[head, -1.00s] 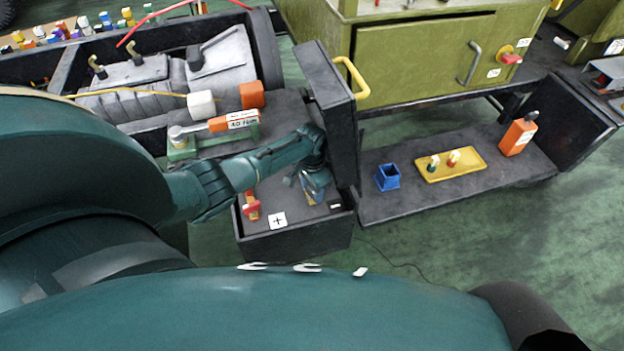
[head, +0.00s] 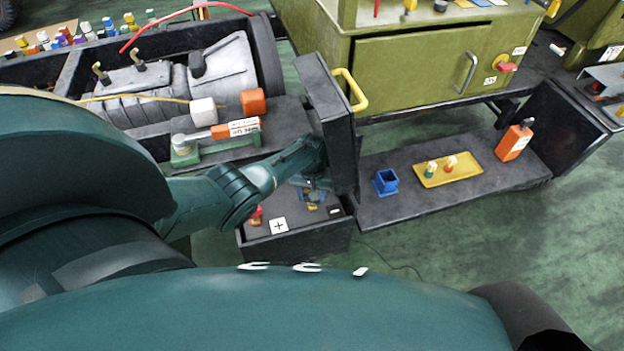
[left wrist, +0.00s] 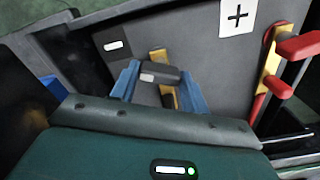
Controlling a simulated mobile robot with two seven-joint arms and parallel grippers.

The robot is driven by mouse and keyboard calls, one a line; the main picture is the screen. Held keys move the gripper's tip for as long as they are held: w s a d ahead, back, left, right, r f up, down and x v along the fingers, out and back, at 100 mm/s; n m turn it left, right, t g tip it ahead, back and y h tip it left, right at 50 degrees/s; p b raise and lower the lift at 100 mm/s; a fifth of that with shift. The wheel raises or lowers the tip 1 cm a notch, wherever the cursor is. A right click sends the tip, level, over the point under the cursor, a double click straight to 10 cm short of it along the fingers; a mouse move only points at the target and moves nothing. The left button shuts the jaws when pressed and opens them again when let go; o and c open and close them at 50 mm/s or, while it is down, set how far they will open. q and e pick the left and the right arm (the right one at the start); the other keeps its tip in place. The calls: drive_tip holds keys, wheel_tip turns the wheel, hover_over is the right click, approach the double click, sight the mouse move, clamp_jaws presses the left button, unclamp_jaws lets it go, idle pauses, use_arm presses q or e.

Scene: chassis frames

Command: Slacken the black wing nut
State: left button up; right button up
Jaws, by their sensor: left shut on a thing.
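The black wing nut (left wrist: 160,73) sits across a brass strip (left wrist: 168,98) on top of a dark box (head: 290,242). My left gripper (left wrist: 158,85) is over the box, with its blue fingers on either side of the wing nut, shut on it. In the head view the left gripper (head: 312,192) reaches down into the box's top, and my arm hides most of the nut there. My right gripper is not in view.
A red-handled part (left wrist: 297,46) on a brass strip stands near the plus label (left wrist: 237,15). The raised dark lid (head: 328,115) with a yellow handle (head: 356,92) stands close behind my wrist.

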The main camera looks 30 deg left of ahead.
use_arm(q)
drive_tip(key=shift+n, duration=0.3)
drive_tip(key=o, duration=1)
drive_tip(key=shift+r, duration=0.1)
drive_tip(key=shift+r+p, duration=0.8)
drive_tip(key=shift+r, duration=2.9)
